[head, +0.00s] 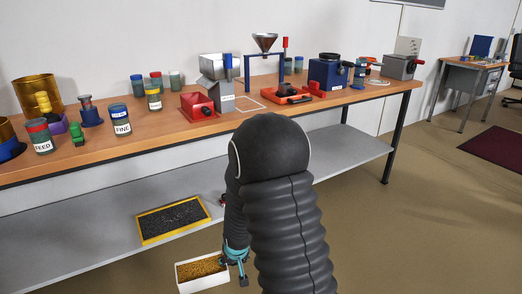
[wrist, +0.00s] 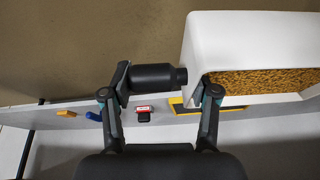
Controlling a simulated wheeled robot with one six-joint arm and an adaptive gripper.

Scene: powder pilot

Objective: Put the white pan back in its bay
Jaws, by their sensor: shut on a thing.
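The white pan (head: 203,283) holds yellow-brown granules and is in front of the lower shelf in the head view. My gripper (head: 238,262) is at its right side, partly hidden by my arm. In the wrist view, the white pan (wrist: 240,40) fills the upper right, and a black handle (wrist: 155,77) sticks out from it toward the left. My gripper (wrist: 160,85) is shut on this handle, with one finger at each end. Which spot is the pan's bay cannot be told for certain.
A yellow-rimmed tray (head: 141,238) with dark grains lies on the grey lower shelf (head: 85,245). The wooden bench (head: 185,139) above carries jars, a red device and a hopper stand. The shelf right of my arm is clear.

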